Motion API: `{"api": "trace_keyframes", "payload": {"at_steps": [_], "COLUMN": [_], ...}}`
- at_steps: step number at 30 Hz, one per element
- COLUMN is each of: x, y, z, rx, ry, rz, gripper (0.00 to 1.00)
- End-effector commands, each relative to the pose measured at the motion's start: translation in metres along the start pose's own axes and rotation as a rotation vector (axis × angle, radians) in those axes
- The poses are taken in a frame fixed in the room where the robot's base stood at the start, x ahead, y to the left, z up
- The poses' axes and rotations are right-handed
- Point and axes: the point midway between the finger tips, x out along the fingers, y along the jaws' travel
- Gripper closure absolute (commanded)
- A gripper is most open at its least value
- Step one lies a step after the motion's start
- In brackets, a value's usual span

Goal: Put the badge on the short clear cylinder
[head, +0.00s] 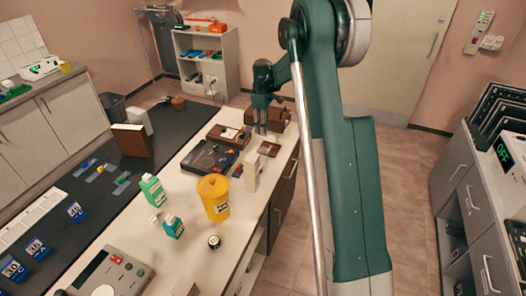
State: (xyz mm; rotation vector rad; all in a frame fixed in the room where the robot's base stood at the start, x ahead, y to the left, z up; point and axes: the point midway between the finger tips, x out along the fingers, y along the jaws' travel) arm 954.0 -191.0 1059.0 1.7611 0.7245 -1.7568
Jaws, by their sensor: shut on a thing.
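My gripper (262,130) points down at the far end of the white counter (192,234), beside a brown wooden box (280,119). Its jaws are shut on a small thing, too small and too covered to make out. I cannot pick out the badge for certain.
Near my gripper are a flat black device (210,157), a brown-and-white case (229,135) and a white carton (252,170). A yellow tub (214,198) and green-and-white bottles (152,189) stand closer. A control box (112,272) is at the near end.

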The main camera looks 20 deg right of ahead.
Motion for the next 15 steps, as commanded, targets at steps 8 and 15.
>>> {"api": "trace_keyframes", "payload": {"at_steps": [8,15], "x": [0.011,0.043], "y": [0.0,0.0], "z": [0.0,0.0], "rx": [0.0,0.0], "ry": [0.0,0.0], "rz": [0.0,0.0], "gripper": [0.82,0.82]}}
